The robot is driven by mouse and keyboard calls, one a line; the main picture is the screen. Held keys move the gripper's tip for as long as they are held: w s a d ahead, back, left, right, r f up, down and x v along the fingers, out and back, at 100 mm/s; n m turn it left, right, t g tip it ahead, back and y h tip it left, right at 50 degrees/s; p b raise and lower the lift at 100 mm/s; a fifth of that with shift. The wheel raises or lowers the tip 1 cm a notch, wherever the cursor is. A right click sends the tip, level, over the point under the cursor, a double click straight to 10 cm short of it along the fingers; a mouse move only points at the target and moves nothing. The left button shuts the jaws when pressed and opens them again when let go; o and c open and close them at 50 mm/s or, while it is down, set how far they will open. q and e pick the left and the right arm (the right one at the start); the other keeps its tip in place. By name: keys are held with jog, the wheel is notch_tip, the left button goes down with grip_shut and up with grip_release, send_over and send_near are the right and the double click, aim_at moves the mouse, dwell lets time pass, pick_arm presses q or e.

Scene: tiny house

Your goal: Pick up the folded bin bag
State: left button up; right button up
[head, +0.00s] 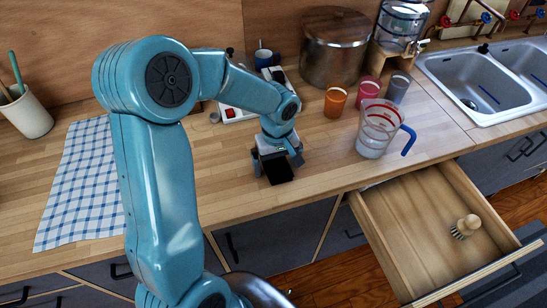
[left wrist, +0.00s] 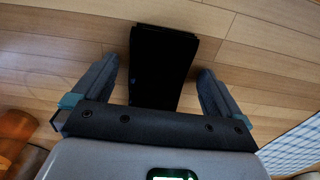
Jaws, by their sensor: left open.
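The folded bin bag is a flat black rectangle (head: 279,172) on the wooden counter near its front edge. In the left wrist view the bag (left wrist: 162,62) lies between and partly beyond the fingers, and its near end is hidden behind the gripper's dark bar. My left gripper (head: 277,160) points down over the bag. In the left wrist view the gripper (left wrist: 157,72) is open, with one finger on each side of the bag and a gap at both sides. Whether the fingertips touch the counter cannot be told. My right gripper is not in view.
An open drawer (head: 405,235) holding a brush (head: 466,226) juts out at right. A checkered cloth (head: 80,185) lies left.

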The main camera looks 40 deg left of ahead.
pick_arm(q)
jog(key=shift+w, duration=0.1)
jog(key=c, duration=1.1)
